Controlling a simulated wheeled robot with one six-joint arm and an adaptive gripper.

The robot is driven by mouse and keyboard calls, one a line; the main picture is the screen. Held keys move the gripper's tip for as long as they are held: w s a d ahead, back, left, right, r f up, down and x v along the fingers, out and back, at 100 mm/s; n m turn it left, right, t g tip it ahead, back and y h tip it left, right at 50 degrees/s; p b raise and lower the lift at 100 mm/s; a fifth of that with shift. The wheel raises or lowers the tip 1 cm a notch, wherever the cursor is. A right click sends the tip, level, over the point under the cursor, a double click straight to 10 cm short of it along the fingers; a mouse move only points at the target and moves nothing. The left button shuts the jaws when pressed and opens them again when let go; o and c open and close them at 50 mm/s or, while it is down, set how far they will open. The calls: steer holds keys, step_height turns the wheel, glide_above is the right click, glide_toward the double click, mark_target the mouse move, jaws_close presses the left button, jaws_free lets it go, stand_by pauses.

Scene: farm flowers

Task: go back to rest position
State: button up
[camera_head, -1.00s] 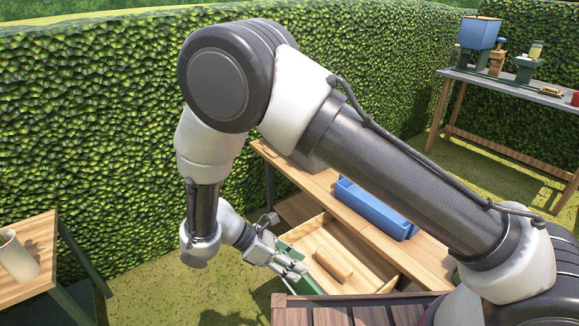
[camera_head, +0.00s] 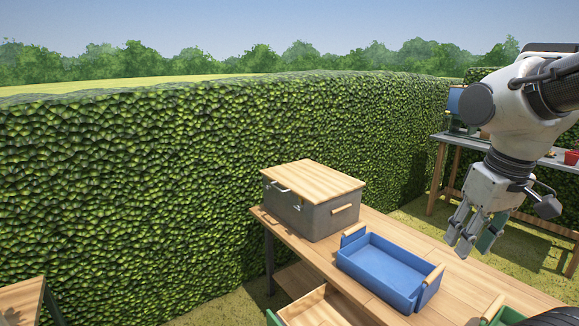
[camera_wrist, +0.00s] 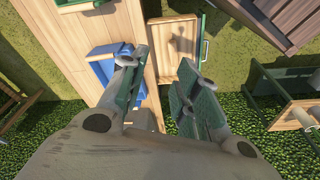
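My gripper (camera_head: 459,244) hangs in the air at the right of the head view, above and to the right of the wooden workbench (camera_head: 440,262). Its fingers point down. In the wrist view the gripper's two green-padded fingers (camera_wrist: 158,64) stand apart with nothing between them.
A blue tray (camera_head: 378,268) and a grey box with a wooden lid (camera_head: 312,207) stand on the bench. An open drawer (camera_wrist: 172,38) sticks out from it. A grey table (camera_head: 470,142) stands behind my gripper. A hedge (camera_head: 150,190) closes the back.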

steer(key=s+d+r+m+t, duration=0.2)
steer(key=d+r, duration=0.2)
steer(key=shift+d, duration=0.35)
